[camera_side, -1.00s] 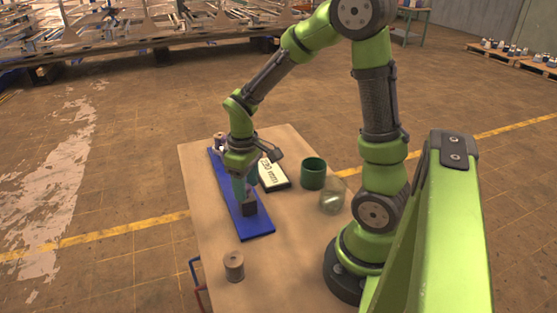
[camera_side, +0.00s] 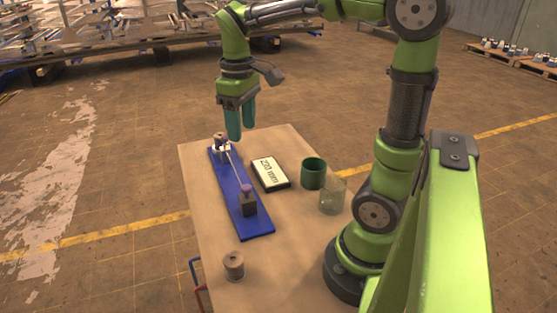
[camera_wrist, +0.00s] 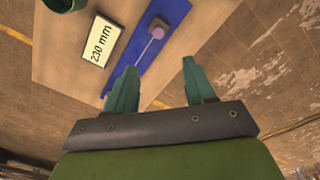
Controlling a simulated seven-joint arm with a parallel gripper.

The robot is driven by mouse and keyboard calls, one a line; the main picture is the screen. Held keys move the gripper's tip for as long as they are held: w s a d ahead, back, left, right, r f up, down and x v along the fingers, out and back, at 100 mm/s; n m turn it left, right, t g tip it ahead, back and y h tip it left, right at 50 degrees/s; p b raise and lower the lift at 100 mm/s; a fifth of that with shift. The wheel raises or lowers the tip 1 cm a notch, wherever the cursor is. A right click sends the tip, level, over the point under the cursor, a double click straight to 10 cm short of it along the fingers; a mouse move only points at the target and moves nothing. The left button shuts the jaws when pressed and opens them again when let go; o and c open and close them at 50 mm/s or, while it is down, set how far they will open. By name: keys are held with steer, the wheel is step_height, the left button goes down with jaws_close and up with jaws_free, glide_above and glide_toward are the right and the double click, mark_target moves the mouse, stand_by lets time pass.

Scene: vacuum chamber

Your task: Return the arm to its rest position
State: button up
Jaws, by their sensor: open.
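My gripper (camera_side: 241,121) is raised well above the table, fingers pointing down, open and empty. In the wrist view its two teal fingers (camera_wrist: 157,85) stand apart with nothing between them. Below it a blue board (camera_side: 254,222) lies on the table, also seen in the wrist view (camera_wrist: 165,28). The board carries a dark block with a purple top (camera_side: 248,203) at its near end and a post with a spool-like top (camera_side: 220,144) at its far end. A thin pale rod or line (camera_side: 235,168) runs between the two. In the wrist view the far post is hidden.
A display reading "230 mm" (camera_side: 270,173) lies right of the board. A green cup (camera_side: 314,172) and a clear glass (camera_side: 332,196) stand farther right. A brownish spool (camera_side: 233,266) stands at the table's (camera_side: 212,238) near left. The air around my gripper is clear.

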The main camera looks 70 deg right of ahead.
steer(key=shift+r, duration=0.2)
steer(key=s+a+m+t+y, duration=0.2)
steer(key=s+a+m+t, duration=0.2)
steer(key=s+a+t, duration=0.3)
steer(key=shift+a+f, duration=0.25)
steer(key=shift+a, duration=0.9)
steer(key=shift+s, duration=0.1)
